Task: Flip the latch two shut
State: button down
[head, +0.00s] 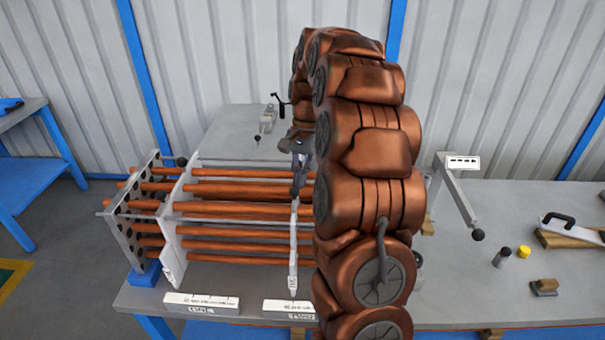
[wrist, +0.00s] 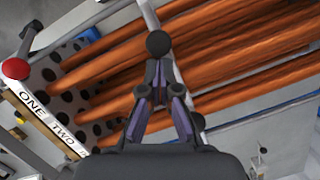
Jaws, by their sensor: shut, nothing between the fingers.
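My gripper (wrist: 160,88) is shut and empty; its fingertips point at a black ball knob (wrist: 158,43). The knob overlaps a pale bar that crosses the tubes; I cannot tell whether the fingertips touch it. In the head view my gripper (head: 298,160) is beside the orange tubes (head: 240,190), above an upright white plate (head: 293,250), partly hidden by my arm. A strip lettered ONE and TWO (wrist: 45,120) lies at left in the wrist view, beside a lever with a red knob (wrist: 15,68). Which lever is latch two is not clear.
A perforated end plate (head: 135,220) holds the tubes at left. A lever with a black knob (head: 478,235) stands at right. White label blocks (head: 200,302) lie along the front table edge. Small cylinders (head: 502,257) and a wooden-based tool (head: 572,232) are at right. My arm hides the middle.

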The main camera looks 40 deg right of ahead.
jog(key=shift+s, duration=0.1)
dwell(0.3)
jog(key=shift+s+a+b, duration=1.1)
jog(key=shift+s+b, duration=0.1)
jog(key=shift+s, duration=0.1)
jog(key=w+d+r+p, duration=0.2)
jog(key=d+r, duration=0.4)
jog(key=r, duration=0.3)
jog(key=shift+w+r+p, duration=0.3)
jog(key=shift+w+r, duration=0.05)
jog(key=shift+w, duration=0.15)
